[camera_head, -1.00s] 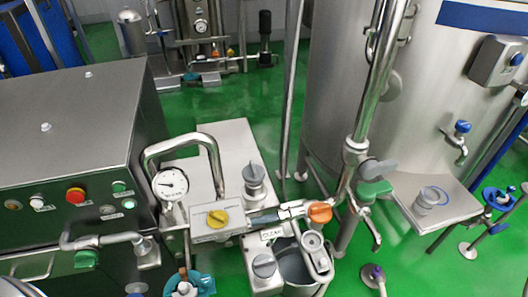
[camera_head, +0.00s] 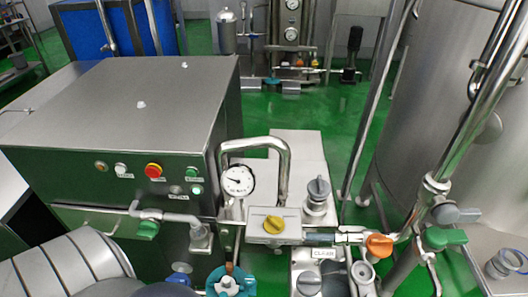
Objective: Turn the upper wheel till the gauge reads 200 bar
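A round white pressure gauge (camera_head: 238,181) stands on the steel block assembly beside the machine cabinet. Its dark needle points to the left, but the numbers are too small to read. A grey, ribbed wheel-like knob (camera_head: 318,190) sits upper right of the block, and a similar grey knob (camera_head: 309,284) sits below it near the bottom edge. The first is the higher of the two. A yellow knob (camera_head: 273,224) is on the block between gauge and knobs. Neither of my grippers is recognisable in view, and nothing is seen touching the upper knob.
A bent steel pipe (camera_head: 258,143) arches over the gauge. A teal wheel (camera_head: 230,282) is at the bottom. An orange handle (camera_head: 379,245) and a green handle (camera_head: 444,237) are to the right. The steel cabinet (camera_head: 115,110) stands left, a large tank (camera_head: 430,90) right.

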